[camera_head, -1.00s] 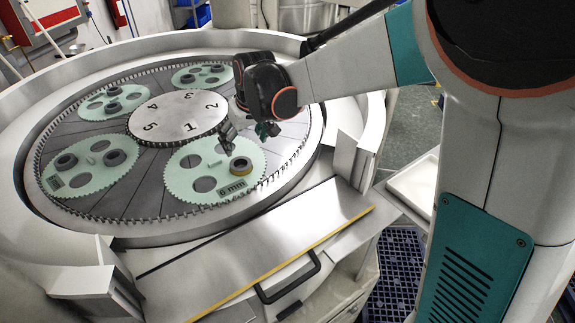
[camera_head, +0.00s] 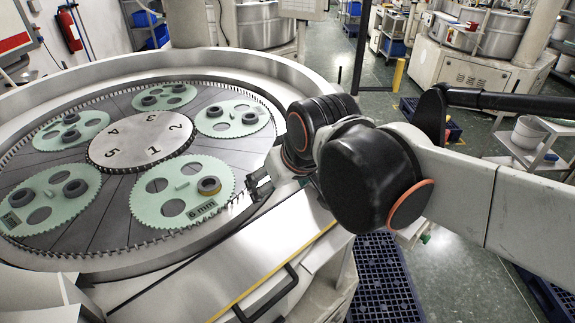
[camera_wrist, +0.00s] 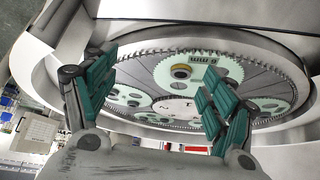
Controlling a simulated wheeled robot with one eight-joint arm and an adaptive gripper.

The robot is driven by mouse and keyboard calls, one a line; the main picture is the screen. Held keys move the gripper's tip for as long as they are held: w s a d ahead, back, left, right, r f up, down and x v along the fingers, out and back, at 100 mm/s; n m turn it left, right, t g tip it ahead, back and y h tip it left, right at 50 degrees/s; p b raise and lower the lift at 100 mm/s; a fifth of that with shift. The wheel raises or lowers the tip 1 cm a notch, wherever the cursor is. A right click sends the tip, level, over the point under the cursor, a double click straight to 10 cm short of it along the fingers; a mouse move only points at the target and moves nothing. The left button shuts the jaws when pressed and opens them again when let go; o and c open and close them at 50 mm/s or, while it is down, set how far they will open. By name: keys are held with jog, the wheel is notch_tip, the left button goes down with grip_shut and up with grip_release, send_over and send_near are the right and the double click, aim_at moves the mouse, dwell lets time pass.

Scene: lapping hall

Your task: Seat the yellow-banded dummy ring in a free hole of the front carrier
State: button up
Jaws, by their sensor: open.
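The front carrier (camera_head: 158,212), a pale green toothed disc marked 6 mm, lies on the lapping plate nearest the machine's front edge. The yellow-banded dummy ring (camera_head: 209,186) sits at the carrier's right-hand hole; I cannot tell whether it is fully down in it. Other round holes of this carrier show empty. My gripper (camera_head: 262,185) is to the right of the carrier, over the machine's rim, apart from the ring. In the wrist view my gripper (camera_wrist: 155,98) has its teal fingers wide apart with nothing between them, and the ring (camera_wrist: 181,71) shows beyond them.
Other green carriers with dark rings surround the numbered central disc (camera_head: 140,140). A raised metal rim (camera_head: 290,75) encloses the plate. A yellow-edged front ledge with a black handle (camera_head: 268,298) lies in front. Blue pallets (camera_head: 385,280) stand on the floor at right.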

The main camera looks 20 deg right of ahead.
jog(key=s+d+f, duration=0.2)
jog(key=s, duration=0.4)
jog(key=shift+s+f+m+t, duration=0.15)
jog(key=shift+f+m+t, duration=0.05)
jog(key=shift+m+t, duration=0.2)
jog(key=shift+f, duration=0.15)
notch_tip(320, 180, down, 16)
jog(key=b, duration=1.6)
jog(key=shift+r, duration=0.2)
